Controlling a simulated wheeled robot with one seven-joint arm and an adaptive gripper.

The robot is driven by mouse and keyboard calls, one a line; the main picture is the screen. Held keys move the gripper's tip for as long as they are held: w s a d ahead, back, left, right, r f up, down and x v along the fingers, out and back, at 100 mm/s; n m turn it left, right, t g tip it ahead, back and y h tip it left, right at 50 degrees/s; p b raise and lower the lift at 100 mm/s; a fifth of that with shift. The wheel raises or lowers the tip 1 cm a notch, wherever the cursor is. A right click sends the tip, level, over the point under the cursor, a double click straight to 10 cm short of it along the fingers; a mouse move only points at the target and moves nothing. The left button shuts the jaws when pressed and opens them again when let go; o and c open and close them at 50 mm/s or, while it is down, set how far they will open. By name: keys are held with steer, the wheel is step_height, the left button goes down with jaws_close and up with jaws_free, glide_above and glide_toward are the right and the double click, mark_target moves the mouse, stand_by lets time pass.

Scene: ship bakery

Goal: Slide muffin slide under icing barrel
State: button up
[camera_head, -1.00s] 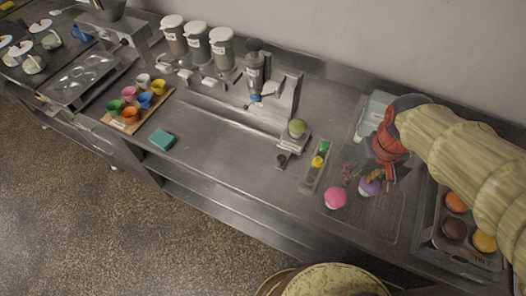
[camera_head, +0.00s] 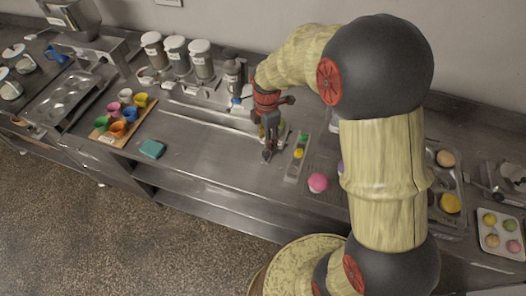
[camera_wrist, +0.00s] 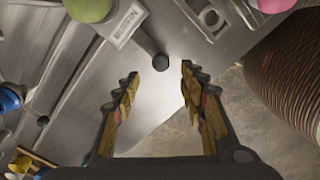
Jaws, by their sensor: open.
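My gripper (camera_head: 267,152) is open above the muffin slide at the front middle of the counter. In the wrist view, the slide (camera_wrist: 124,22) is a metal carriage with a label and a dark round knob (camera_wrist: 160,62) on a rod. The knob appears near the gap between my open fingertips (camera_wrist: 160,74); I cannot tell its depth, and nothing is gripped. A green muffin (camera_wrist: 88,7) on the slide is cut by the upper edge. In the head view, my gripper hides most of the slide. The grey icing barrel (camera_head: 232,72) stands behind, to the left, partly covered by my arm.
A strip of coloured pieces (camera_head: 300,146) and a pink muffin (camera_head: 317,183) lie right of my gripper. Colourful cups (camera_head: 118,129) on a board and a teal block (camera_head: 151,149) lie left. The counter between teal block and gripper is clear.

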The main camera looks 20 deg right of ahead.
step_height(320, 180, down, 7)
steer(key=shift+f+b, duration=0.2)
steer(key=shift+b, duration=0.15)
steer(key=shift+c, duration=0.2)
jaws_close()
stand_by(0.4)
stand_by(0.4)
